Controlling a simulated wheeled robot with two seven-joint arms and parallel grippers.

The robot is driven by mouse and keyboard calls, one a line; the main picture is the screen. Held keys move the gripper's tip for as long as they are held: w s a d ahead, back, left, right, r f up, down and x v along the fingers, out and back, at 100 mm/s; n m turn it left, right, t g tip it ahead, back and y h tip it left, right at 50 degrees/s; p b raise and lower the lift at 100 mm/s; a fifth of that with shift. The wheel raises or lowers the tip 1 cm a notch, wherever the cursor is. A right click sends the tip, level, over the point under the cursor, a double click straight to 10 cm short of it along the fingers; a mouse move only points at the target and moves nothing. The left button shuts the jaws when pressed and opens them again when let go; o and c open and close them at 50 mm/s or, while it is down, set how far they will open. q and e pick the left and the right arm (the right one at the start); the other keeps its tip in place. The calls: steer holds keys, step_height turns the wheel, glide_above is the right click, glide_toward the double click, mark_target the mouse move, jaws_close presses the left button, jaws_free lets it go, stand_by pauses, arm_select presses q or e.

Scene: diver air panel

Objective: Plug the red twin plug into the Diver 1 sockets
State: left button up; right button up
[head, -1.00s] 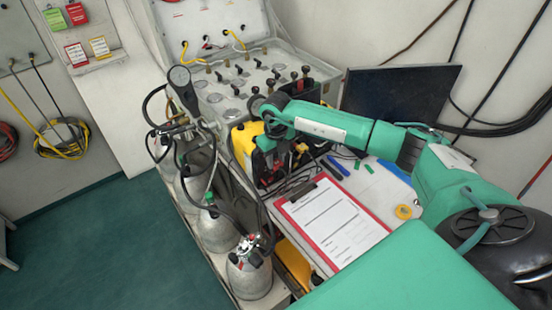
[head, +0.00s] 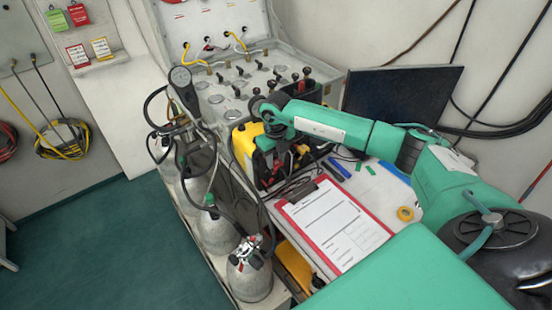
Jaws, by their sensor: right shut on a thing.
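A yellow case (head: 243,142) with a dark front stands on the bench in front of the air panel. My right arm reaches in from the right, and its gripper (head: 283,160) points down at the case's dark front. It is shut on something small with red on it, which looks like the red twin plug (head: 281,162). The wrist and fingers hide most of the plug. The Diver 1 sockets cannot be made out, and I cannot tell whether the plug touches the case. My left gripper is not in view.
The air panel (head: 217,99) with gauges and valves stands behind. A dark monitor (head: 400,97) is at the right. Grey cylinders (head: 250,272) with black hoses stand at the left.

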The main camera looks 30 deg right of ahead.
steer(key=shift+w, duration=0.1)
steer(key=o, duration=1.1)
steer(key=shift+o, duration=0.2)
steer(key=shift+r, duration=0.1)
